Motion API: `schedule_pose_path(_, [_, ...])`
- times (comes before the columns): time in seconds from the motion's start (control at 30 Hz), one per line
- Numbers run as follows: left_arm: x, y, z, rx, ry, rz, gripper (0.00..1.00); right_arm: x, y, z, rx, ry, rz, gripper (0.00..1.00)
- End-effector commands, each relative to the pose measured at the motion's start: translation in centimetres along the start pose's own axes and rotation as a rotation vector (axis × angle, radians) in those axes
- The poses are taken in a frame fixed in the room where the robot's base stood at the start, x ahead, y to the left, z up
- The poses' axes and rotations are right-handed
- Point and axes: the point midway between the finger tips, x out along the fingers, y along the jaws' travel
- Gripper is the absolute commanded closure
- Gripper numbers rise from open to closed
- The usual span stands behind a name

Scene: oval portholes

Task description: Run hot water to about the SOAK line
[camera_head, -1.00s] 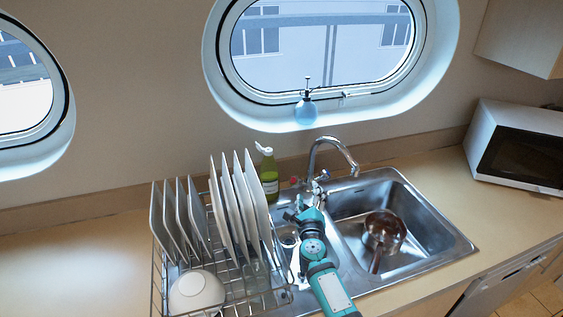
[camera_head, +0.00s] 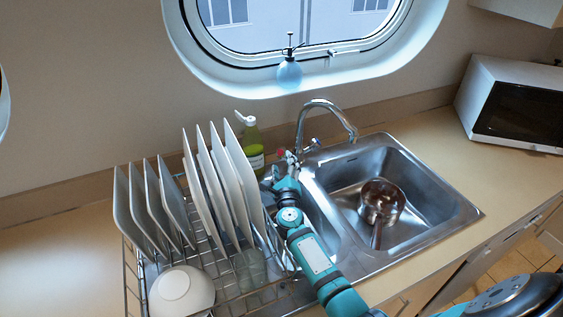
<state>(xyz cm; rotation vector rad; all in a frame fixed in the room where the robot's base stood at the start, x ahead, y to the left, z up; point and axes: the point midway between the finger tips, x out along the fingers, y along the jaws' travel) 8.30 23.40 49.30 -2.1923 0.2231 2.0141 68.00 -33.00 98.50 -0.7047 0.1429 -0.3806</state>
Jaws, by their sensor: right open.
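A brown metal saucepan (camera_head: 381,203) stands in the right basin of the steel sink (camera_head: 440,222), its handle pointing towards the front. No SOAK line can be made out on it. The chrome tap (camera_head: 318,104) arches from behind the sink, its spout ending above the right basin, with no visible water stream. A small red tap handle (camera_head: 281,153) is at the left of the tap base, and another handle (camera_head: 314,143) is at the right. My right gripper (camera_head: 289,160) is open close to the red handle. Contact cannot be told. My left gripper is out of view.
A dish rack (camera_head: 139,280) with several upright plates (camera_head: 208,190), a white bowl (camera_head: 181,293) and a glass (camera_head: 251,270) stands left of my arm. A green bottle (camera_head: 252,147) is behind the sink. A spray bottle (camera_head: 290,73) sits on the porthole sill. A microwave (camera_head: 515,105) stands right.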

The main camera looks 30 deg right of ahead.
Motion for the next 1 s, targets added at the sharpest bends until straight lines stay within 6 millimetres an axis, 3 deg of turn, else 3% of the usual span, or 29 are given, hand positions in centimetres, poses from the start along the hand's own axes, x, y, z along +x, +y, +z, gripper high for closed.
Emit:
schedule_pose_path(0.03, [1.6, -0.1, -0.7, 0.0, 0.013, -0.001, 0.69, 0.0, 1.1, -1.3, -0.001, 0.0, 0.0, 0.49])
schedule_pose_path(0.17, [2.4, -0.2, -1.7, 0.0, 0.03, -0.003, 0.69, 3.0, 0.6, -0.8, 0.001, -0.003, -0.004, 0.49])
schedule_pose_path(0.4, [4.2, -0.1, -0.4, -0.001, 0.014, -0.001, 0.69, 6.5, 0.7, -0.8, 0.0, -0.001, -0.001, 0.49])
schedule_pose_path(0.83, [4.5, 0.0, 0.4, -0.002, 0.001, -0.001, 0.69, 7.5, 0.5, -0.6, 0.001, 0.0, 0.001, 0.49])
schedule_pose_path(1.0, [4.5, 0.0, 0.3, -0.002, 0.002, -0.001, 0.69, 7.5, 0.5, -0.6, 0.001, 0.0, 0.001, 0.7])
